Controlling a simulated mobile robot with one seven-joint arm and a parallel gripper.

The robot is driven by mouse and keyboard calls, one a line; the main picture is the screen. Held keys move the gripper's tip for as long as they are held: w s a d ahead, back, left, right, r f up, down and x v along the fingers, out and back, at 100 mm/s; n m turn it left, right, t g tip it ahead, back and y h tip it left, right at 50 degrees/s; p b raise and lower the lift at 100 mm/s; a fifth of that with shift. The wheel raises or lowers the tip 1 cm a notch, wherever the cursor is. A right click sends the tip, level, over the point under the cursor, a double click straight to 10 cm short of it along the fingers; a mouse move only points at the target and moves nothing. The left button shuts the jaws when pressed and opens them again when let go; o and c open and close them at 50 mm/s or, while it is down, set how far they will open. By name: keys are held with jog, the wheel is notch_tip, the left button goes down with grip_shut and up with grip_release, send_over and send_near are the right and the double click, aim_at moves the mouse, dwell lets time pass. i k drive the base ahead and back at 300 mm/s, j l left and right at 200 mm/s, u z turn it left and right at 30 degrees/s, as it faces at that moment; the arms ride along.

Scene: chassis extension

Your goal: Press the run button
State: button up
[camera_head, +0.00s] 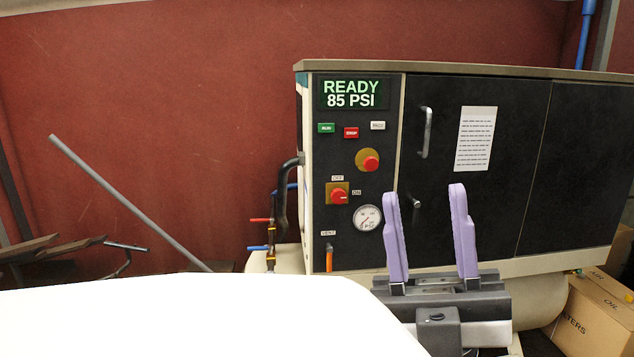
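The green run button (326,128) is on the upper left of the compressor's black control panel, below the display (354,94) that reads "READY 85 PSI". A red stop button (351,132) and a white button (378,126) are to its right. My gripper (427,192) points up in the lower right, with its two purple fingers spread apart and nothing between them. It is open, lower than the run button and to its right in the picture. The gripper hides part of the lower cabinet front.
Below the buttons are a red emergency knob (368,161), a red rotary switch (338,195), a pressure gauge (367,218) and an orange vent lever (329,258). A door handle (426,132) sticks out. A cardboard box (590,315) stands at the lower right. Pipes and hoses (282,210) run at the left.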

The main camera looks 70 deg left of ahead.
aim_at(322, 128)
jog(key=u, duration=2)
